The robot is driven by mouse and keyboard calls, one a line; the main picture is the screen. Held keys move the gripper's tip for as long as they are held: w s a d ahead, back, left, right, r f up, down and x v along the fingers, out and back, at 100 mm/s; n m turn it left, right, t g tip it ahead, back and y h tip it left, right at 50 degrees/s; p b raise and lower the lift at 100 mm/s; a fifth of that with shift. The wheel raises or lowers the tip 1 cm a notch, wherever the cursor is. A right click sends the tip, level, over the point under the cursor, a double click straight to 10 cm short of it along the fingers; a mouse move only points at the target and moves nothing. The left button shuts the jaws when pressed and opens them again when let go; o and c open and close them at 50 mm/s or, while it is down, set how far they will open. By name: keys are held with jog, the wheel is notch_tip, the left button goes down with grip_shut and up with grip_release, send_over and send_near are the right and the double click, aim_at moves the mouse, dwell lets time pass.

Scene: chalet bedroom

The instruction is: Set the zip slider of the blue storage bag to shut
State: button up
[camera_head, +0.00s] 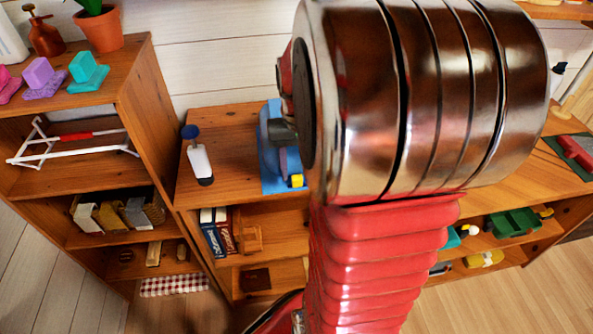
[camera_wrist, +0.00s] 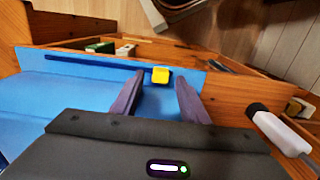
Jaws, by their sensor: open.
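The blue storage bag (camera_head: 268,188) lies on the wooden shelf top in the head view, partly hidden by my arm. In the wrist view the bag (camera_wrist: 60,88) fills much of the left and middle. A dark blue zip line (camera_wrist: 95,63) runs along its far edge. The yellow zip slider (camera_wrist: 161,75) sits toward the right end of that edge; it also shows in the head view (camera_head: 296,181). My gripper (camera_wrist: 158,90) is open over the bag, its two purple-grey fingers apart. The slider appears just beyond and between the fingertips; contact cannot be told.
A white bottle-like item with a blue knob (camera_head: 198,158) stands left of the bag; in the wrist view it is at the right (camera_wrist: 283,130). Shelves below hold books (camera_head: 217,232). A taller wooden shelf unit (camera_head: 150,85) rises at the left.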

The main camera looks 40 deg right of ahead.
aim_at(297, 181)
jog(key=shift+f, duration=1.2)
jog(key=shift+c, duration=0.3)
grip_shut()
